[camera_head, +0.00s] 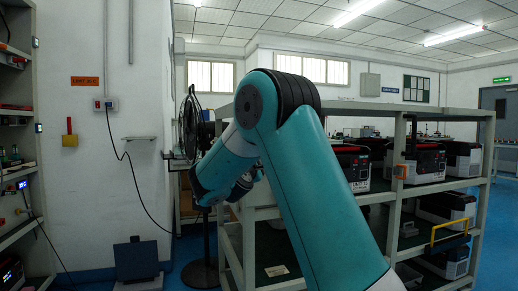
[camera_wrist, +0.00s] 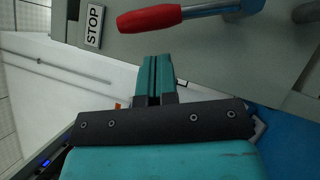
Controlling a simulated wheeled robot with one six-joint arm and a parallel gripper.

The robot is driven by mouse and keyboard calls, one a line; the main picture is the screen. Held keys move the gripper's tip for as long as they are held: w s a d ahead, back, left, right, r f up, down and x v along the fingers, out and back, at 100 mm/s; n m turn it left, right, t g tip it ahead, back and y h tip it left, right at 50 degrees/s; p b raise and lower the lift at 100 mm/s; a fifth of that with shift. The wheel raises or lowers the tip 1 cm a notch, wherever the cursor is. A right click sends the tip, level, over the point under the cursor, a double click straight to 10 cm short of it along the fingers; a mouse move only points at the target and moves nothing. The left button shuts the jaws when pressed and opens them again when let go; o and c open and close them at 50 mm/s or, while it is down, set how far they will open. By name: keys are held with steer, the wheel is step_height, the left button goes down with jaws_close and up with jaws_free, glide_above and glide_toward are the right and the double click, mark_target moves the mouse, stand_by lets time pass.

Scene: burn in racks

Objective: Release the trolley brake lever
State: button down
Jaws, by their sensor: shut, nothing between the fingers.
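The brake lever (camera_wrist: 150,18) has a red handle on a metal shaft and lies across the top of the wrist view. Its shaft runs right to a blue-grey pivot at the upper edge. A STOP label (camera_wrist: 94,26) is on the grey panel (camera_wrist: 225,55) left of the red handle. My gripper (camera_wrist: 157,62) is shut and empty, its teal fingertips just below the red handle in the picture. I cannot tell whether they touch the handle. In the head view my arm hides the gripper, and I cannot make out the lever.
A grey-green rack (camera_head: 440,187) with several red, black and white units stands right of my arm. A pedestal fan (camera_head: 188,125) stands behind the arm. A dark box (camera_head: 137,260) is on the floor by the wall. Shelves (camera_head: 15,110) line the left edge. Blue floor shows between.

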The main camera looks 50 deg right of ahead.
steer(key=shift+s+d+r, duration=0.2)
steer(key=shift+d+r, duration=0.05)
steer(key=shift+d, duration=0.25)
steer(key=shift+s+d+r, duration=0.2)
steer(key=shift+d+r, duration=0.05)
steer(key=shift+d, duration=0.25)
steer(key=shift+a, duration=0.1)
steer(key=shift+r, duration=0.1)
